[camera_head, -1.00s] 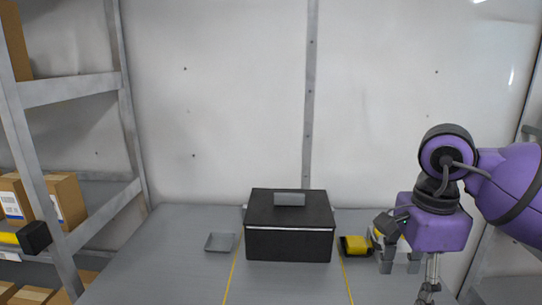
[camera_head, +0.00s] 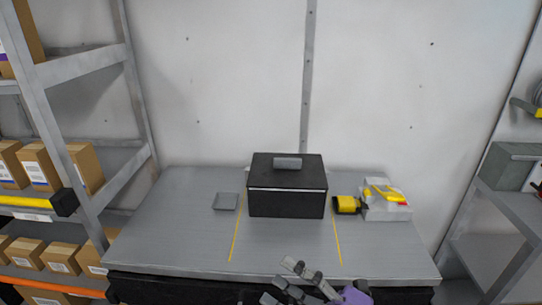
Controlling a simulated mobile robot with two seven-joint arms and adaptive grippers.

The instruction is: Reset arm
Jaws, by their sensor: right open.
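My right gripper (camera_head: 287,281) shows at the bottom edge of the head view, in front of the table's near edge, with part of my purple arm beside it. Its grey fingers are apart and I see nothing between them. It is well clear of the things on the table. My left gripper is not in view. A black box (camera_head: 287,200) with a grey handle on its closed lid stands on the grey table (camera_head: 190,240).
A small grey tray (camera_head: 225,201) lies left of the box. A yellow and black item (camera_head: 346,205) and a white and yellow device (camera_head: 384,205) stand to its right. Shelves with cartons (camera_head: 40,165) flank the left; a rack (camera_head: 500,190) stands right. The table's front is clear.

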